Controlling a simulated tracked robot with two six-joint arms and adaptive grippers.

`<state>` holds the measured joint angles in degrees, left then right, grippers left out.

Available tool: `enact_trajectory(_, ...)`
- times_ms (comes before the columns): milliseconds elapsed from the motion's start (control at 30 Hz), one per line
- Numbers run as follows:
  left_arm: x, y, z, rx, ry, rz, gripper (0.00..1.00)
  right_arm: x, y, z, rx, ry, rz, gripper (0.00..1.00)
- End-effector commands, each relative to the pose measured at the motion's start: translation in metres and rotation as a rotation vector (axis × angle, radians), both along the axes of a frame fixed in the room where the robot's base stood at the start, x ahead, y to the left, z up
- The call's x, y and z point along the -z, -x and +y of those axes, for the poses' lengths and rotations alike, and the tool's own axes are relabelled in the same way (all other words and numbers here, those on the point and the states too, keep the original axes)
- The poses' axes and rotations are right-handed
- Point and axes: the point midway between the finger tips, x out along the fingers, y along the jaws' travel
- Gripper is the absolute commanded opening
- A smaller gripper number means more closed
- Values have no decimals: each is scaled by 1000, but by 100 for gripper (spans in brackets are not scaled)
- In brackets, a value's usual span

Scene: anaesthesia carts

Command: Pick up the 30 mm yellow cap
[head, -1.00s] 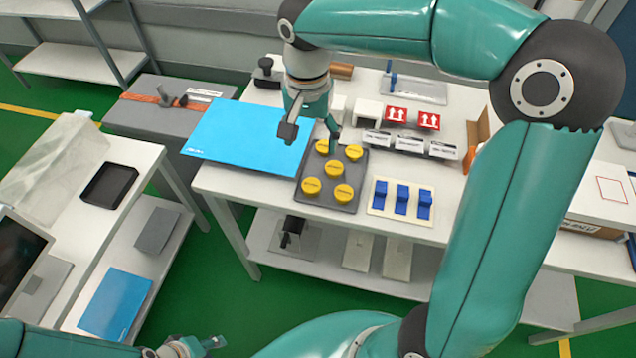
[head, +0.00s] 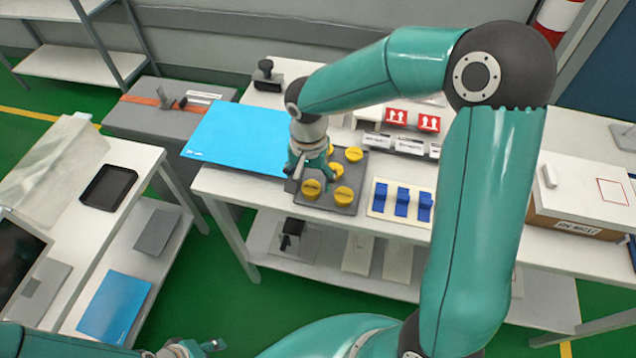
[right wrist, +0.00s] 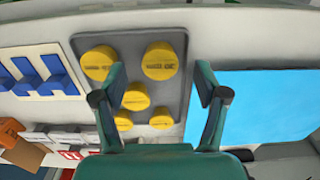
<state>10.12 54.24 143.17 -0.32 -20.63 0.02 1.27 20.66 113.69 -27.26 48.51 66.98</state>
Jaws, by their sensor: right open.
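Several round yellow caps sit on a dark grey tray (head: 347,208). The near-left cap (head: 311,189) also shows in the right wrist view (right wrist: 163,60); the near-right cap (head: 343,196) stands beside it. Their labels are too small to read surely, so I cannot tell which is 30 mm. My right gripper (head: 314,180) is open and empty, pointing down over the tray's left side near the near-left cap. In the right wrist view its fingers (right wrist: 160,97) are spread wide, with caps showing between and beyond them. My left gripper (head: 213,345) is at the bottom edge, its jaws unclear.
A blue sheet (head: 235,138) lies left of the tray. A white plate with blue blocks (head: 401,200) stands right of it. Red-marked boxes (head: 397,117) and small labelled boxes (head: 409,146) are behind. A lidded box (head: 590,190) is at the right.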

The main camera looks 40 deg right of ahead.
Motion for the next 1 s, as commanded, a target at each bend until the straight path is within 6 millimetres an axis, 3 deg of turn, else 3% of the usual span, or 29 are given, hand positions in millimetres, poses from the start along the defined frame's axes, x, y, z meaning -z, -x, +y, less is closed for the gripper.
enact_trajectory(200,-5,0,0,0,0,0,40,30,-1,-1,1,0,4,73)
enact_trajectory(500,-5,0,0,0,0,0,40,36,-2,-1,-1,0,1,73)
enact_trajectory(767,-5,0,0,0,0,0,40,36,-1,-1,-1,1,2,33)
enact_trajectory(867,-4,0,0,0,0,0,40,36,0,-2,-1,2,7,26)
enact_trajectory(1000,-4,0,0,0,0,0,40,37,0,-2,-1,1,7,26)
